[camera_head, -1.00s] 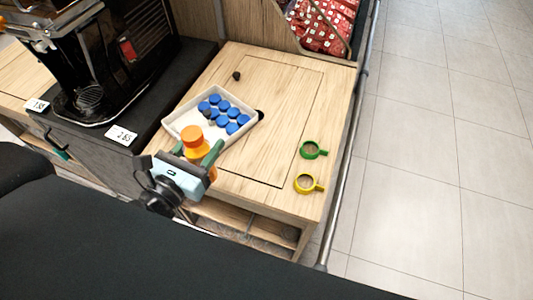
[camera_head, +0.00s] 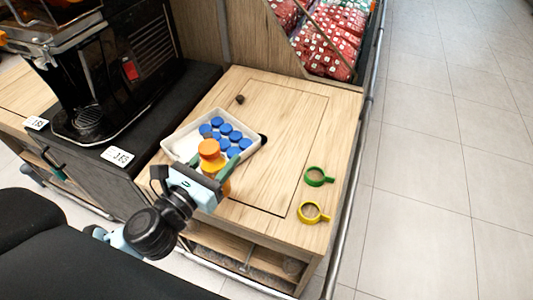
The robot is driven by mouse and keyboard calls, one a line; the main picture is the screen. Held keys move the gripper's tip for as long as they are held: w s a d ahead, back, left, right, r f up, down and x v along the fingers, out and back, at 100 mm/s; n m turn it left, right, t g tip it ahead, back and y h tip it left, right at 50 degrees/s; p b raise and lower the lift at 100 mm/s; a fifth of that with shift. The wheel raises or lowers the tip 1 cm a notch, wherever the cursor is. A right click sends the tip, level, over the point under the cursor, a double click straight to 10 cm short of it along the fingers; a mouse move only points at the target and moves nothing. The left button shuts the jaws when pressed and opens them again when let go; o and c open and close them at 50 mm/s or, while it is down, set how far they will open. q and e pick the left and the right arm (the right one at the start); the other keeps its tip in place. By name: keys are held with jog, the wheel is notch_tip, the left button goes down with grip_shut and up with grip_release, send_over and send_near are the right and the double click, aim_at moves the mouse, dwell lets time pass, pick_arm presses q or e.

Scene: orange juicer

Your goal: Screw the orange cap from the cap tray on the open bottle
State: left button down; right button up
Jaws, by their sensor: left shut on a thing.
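My left gripper (camera_head: 209,168), with green fingers, is shut on a yellow-orange bottle (camera_head: 225,188), mostly hidden behind the gripper body. An orange cap-like piece (camera_head: 209,148) shows at the bottle's top, above the fingers; I cannot tell whether it is screwed tight. The white cap tray (camera_head: 181,148) lies on the wooden counter just behind the gripper. It holds several blue caps (camera_head: 224,128); no orange cap shows lying in its visible part. My right gripper is not in view.
A small dark knob (camera_head: 240,99) is behind the tray. A black juicer machine (camera_head: 110,70) stands left. The counter (camera_head: 285,125) is clear between tray and rings.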

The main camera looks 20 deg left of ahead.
pick_arm(q)
jog(key=w+d+f, duration=0.1)
jog(key=w+d, duration=0.6)
jog(key=w, duration=0.3)
jog(key=shift+d, duration=0.25)
notch_tip(320, 180, down, 4)
jog(key=shift+r+b, duration=0.1)
jog(key=shift+b, duration=0.65)
jog(key=c, duration=0.7)
grip_release()
jog(key=shift+o, duration=0.3)
